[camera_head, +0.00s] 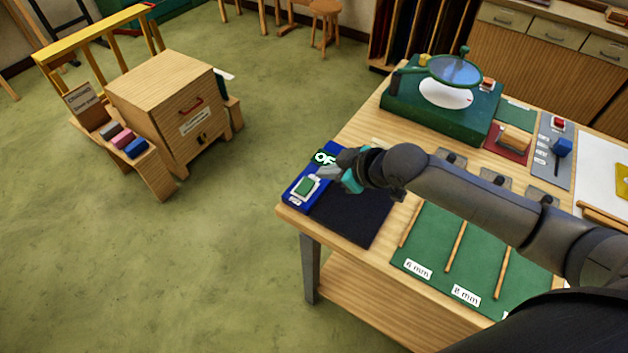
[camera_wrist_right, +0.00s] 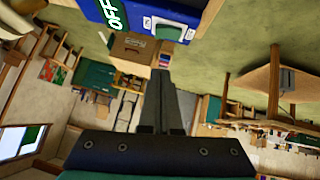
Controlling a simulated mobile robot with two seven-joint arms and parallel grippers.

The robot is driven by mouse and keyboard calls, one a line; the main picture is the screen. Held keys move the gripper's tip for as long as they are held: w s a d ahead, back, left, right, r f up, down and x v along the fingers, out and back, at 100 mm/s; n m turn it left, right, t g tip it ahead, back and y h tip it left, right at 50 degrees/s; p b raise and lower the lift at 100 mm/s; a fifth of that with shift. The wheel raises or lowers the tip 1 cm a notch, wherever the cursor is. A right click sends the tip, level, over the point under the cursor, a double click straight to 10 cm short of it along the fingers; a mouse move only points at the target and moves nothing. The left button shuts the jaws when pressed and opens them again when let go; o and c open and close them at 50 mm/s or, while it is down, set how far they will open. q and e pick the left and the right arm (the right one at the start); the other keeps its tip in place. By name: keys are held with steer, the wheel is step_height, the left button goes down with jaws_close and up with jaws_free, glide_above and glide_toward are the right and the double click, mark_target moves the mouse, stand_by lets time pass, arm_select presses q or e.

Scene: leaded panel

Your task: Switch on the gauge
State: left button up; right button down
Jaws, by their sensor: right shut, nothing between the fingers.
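The gauge (camera_head: 301,196) is a blue box at the left corner of the workbench, with a green button in a white frame and a small display reading OFF, partly covered by my gripper in the head view. In the right wrist view the gauge (camera_wrist_right: 185,12) is at the top edge, with its green button (camera_wrist_right: 168,33) and part of the OFF display showing. My right gripper (camera_head: 328,173) is shut and empty, over or beside the gauge near the button. In the wrist view its fingers (camera_wrist_right: 160,78) point toward the gauge. My left gripper is not in view.
A dark mat (camera_head: 350,215) lies beside the gauge. A green board (camera_head: 440,240) with wooden rods and size labels lies in front. A green stand with a magnifier (camera_head: 455,70) is at the back. A wooden cabinet (camera_head: 165,100) stands on the floor at left.

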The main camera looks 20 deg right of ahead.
glide_above(309, 182)
steer(key=s, duration=0.2)
steer(key=f, duration=0.4)
steer(key=shift+s+a+f+b, duration=0.2)
steer(key=shift+f+b, duration=0.1)
steer(key=shift+b, duration=0.1)
steer(key=shift+d+f, duration=0.2)
steer(key=shift+f, duration=0.4)
steer(key=shift+d+f, duration=0.15)
steer(key=shift+f, duration=0.4)
steer(key=shift+w+d+f, duration=0.1)
steer(key=shift+f, duration=0.6)
steer(key=shift+w+d+f+b, duration=0.2)
steer(key=shift+f+b, duration=0.2)
steer(key=shift+b, duration=0.2)
steer(key=shift+s+r, duration=0.1)
steer(key=shift+s, duration=0.05)
steer(key=shift+s+a, duration=0.1)
